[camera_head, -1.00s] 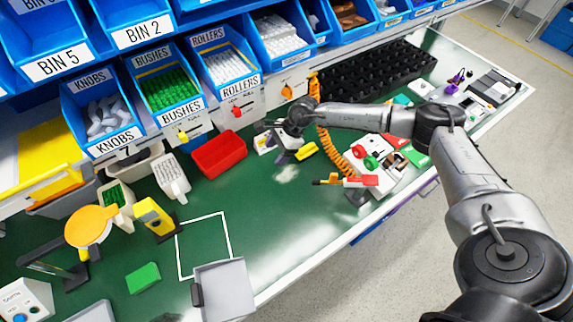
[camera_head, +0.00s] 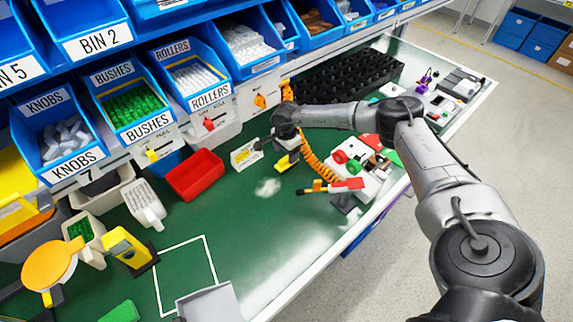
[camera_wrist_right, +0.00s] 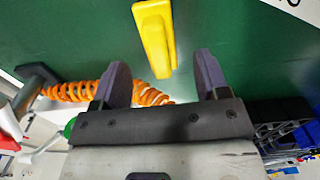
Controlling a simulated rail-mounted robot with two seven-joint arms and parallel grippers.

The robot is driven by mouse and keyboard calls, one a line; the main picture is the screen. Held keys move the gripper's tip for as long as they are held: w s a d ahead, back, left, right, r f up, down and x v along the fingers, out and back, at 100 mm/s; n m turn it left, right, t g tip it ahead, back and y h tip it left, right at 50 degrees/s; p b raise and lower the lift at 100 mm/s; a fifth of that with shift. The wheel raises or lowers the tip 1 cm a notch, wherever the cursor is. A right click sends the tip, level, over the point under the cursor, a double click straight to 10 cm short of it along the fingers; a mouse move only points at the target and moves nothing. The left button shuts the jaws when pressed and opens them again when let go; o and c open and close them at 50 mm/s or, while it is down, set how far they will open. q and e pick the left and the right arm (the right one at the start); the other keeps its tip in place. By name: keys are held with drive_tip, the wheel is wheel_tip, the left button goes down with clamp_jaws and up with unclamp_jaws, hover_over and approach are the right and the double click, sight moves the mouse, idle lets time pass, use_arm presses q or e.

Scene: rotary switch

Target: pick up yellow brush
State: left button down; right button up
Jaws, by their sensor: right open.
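The yellow brush (camera_head: 286,162) lies on the green bench top, just below my right gripper (camera_head: 286,138) in the head view. In the right wrist view the yellow brush (camera_wrist_right: 155,38) lies ahead of the fingers, its narrow end pointing toward the gap between them. My right gripper (camera_wrist_right: 162,68) is open with its two purple-grey fingers spread and nothing between them. Contact with the brush cannot be seen. My left gripper is not in view.
An orange coiled hose (camera_head: 318,160) hangs close to the right of the gripper. A red bin (camera_head: 195,176) and a white labelled item (camera_head: 245,154) are to the left. A red-tipped tool (camera_head: 335,187) lies nearer the front edge. Labelled blue bins (camera_head: 195,75) stand behind.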

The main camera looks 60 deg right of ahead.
drive_tip(key=shift+s+f+b, duration=0.1)
drive_tip(key=shift+f+b, duration=0.4)
drive_tip(key=shift+f, duration=2.4)
drive_tip(key=shift+d, duration=0.1)
drive_tip(key=c, duration=1)
drive_tip(key=shift+r, duration=0.15)
drive_tip(key=shift+c, duration=0.2)
drive_tip(key=shift+r, duration=0.45)
drive_tip(key=shift+a+r+p, duration=0.25)
drive_tip(key=shift+r, duration=0.4)
drive_tip(key=shift+a+r+p, duration=0.2)
drive_tip(key=shift+r, duration=0.4)
drive_tip(key=w+a, duration=0.2)
drive_tip(key=a, duration=0.3)
drive_tip(key=w+a, duration=0.1)
drive_tip(key=a, duration=0.5)
drive_tip(key=w+a, duration=0.2)
drive_tip(key=a, duration=0.3)
drive_tip(key=shift+w+a+p, duration=0.15)
drive_tip(key=shift+w+p, duration=0.15)
